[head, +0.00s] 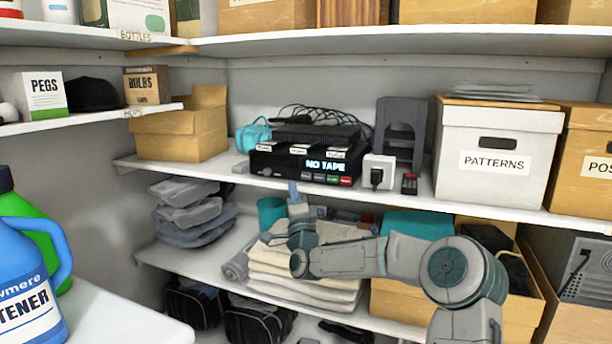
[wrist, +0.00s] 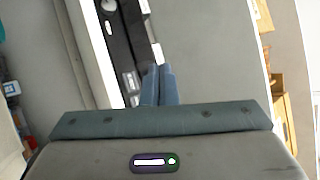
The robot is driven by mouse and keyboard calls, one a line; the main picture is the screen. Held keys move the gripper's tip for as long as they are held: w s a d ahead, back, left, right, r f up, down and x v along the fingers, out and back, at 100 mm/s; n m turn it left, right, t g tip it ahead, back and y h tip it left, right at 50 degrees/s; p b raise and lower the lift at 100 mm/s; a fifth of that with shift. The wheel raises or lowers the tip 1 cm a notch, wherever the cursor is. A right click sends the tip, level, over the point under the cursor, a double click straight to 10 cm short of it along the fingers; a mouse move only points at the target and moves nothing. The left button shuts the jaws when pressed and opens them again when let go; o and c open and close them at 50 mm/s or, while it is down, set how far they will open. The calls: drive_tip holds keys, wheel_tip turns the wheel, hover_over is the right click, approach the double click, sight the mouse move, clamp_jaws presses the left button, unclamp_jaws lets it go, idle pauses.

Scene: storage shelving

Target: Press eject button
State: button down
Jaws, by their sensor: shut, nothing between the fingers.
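A black tape player (head: 283,164) stands on the middle shelf with "NO TAPE" lit on its display (head: 325,165). Small buttons (head: 332,180), some green and red, line the lower right of its front. I cannot read which one is eject. My gripper (head: 293,186) is shut and empty, its blue fingers pointing up just in front of the player's lower front, left of the coloured buttons. In the wrist view the closed fingertips (wrist: 160,69) lie beside the player's dark front (wrist: 117,45). I cannot tell whether they touch it.
A white plug box (head: 379,171) and a small black-and-red item (head: 409,184) sit right of the player. The middle shelf's edge (head: 210,181) runs below it. Folded towels (head: 275,265) are under my wrist. A white PATTERNS box (head: 497,150) stands further right.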

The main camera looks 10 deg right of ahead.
sight(306, 176)
drive_tip(key=w+d, duration=0.1)
drive_tip(key=w+d+p, duration=0.1)
drive_tip(key=w, duration=0.1)
drive_tip(key=w+d, duration=0.1)
drive_tip(key=w, duration=0.1)
drive_tip(key=shift+f, duration=0.1)
drive_tip(key=shift+w+d, duration=0.3)
drive_tip(key=shift+w, duration=0.35)
idle(1.5)
drive_tip(key=shift+w+d+b, duration=0.2)
drive_tip(key=shift+w+b, duration=0.15)
drive_tip(key=shift+b, duration=0.1)
drive_tip(key=shift+w+d, duration=0.2)
drive_tip(key=shift+w, duration=0.1)
idle(0.5)
drive_tip(key=shift+b, duration=0.3)
drive_tip(key=shift+s+a+b, duration=0.4)
drive_tip(key=shift+s+b, duration=0.3)
drive_tip(key=shift+b, duration=0.1)
